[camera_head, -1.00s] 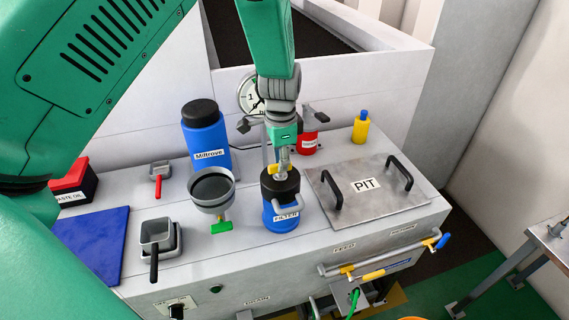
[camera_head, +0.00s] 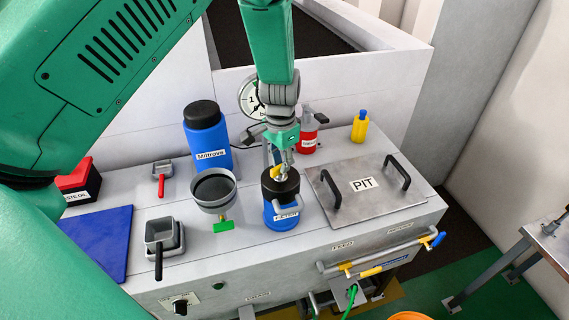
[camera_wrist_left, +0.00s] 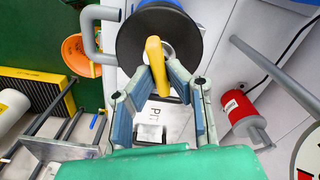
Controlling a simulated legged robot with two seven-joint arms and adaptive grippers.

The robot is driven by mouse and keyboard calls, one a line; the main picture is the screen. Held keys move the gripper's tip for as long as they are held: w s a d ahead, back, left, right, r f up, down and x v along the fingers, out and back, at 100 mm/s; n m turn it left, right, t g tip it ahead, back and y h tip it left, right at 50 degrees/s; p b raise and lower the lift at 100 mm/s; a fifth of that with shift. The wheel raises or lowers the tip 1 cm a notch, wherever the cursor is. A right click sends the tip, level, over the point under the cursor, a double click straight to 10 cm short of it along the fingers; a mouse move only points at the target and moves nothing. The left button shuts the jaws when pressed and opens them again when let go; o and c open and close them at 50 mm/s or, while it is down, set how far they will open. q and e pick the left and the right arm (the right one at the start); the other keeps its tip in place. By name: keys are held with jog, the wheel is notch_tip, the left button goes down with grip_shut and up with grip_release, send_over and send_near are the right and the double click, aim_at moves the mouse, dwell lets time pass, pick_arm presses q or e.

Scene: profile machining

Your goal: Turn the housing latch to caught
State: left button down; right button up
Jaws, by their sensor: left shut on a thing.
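The filter housing (camera_head: 283,217) is a blue canister with a black lid and a grey side handle, labelled FILTER, standing upright on the bench. Its yellow latch (camera_head: 275,173) sits on top of the lid. My left gripper (camera_head: 282,165) points down over the lid and is shut on the latch. In the left wrist view the yellow latch (camera_wrist_left: 157,68) lies between my two fingertips (camera_wrist_left: 164,72), across the middle of the black lid (camera_wrist_left: 128,42). The fingers partly hide the lid. My right gripper is not in view.
Right of the housing is a steel PIT cover (camera_head: 365,205) with two black handles. Left stands a grey funnel cup (camera_head: 213,205) with a green tap; behind are a blue Miltrove bottle (camera_head: 208,140), a red can (camera_head: 307,140) and a yellow bottle (camera_head: 360,127). A gauge (camera_head: 250,97) is on the wall.

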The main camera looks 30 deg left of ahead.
pick_arm(q)
jog(key=shift+s+f, duration=0.1)
jog(key=shift+s, duration=0.05)
jog(key=n+p, duration=0.2)
jog(key=n, duration=0.1)
jog(key=shift+a, duration=0.1)
jog(key=shift+n, duration=0.8)
jog(key=n, duration=0.2)
jog(key=shift+s+n, duration=0.1)
jog(key=shift+n, duration=0.3)
jog(key=shift+a+n, duration=0.1)
jog(key=shift+n, duration=0.8)
jog(key=shift+f, duration=0.1)
